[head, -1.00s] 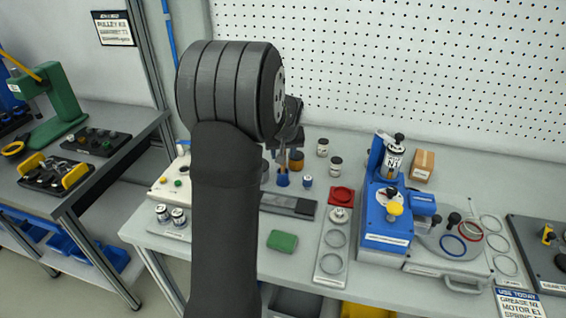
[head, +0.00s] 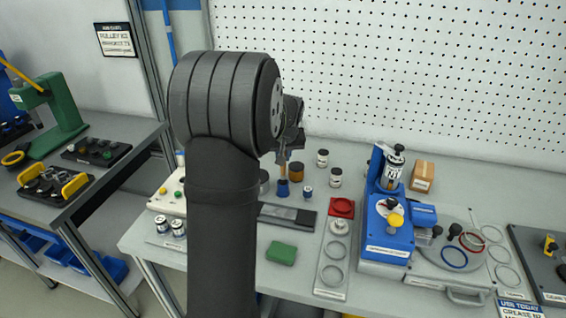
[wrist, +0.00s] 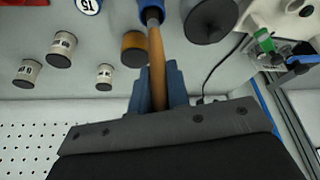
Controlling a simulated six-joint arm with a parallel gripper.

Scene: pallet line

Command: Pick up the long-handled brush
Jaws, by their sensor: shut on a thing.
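The long-handled brush (wrist: 156,70) has a tan wooden handle and a dark ferrule. In the wrist view my gripper (wrist: 157,90) is shut on the handle, with a blue finger on each side. The brush's lower end meets a blue cup (wrist: 150,5) at the top edge of that view. In the head view the handle (head: 283,171) points down to the blue cup (head: 283,189) on the bench. The bristles are hidden, and I cannot tell how deep they sit in the cup. My arm covers part of the gripper in the head view.
An amber jar (head: 296,172) and small labelled jars (head: 335,178) stand close to the right. A grey tray (head: 287,215) and a green block (head: 281,252) lie in front. A blue machine (head: 388,225) stands further right.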

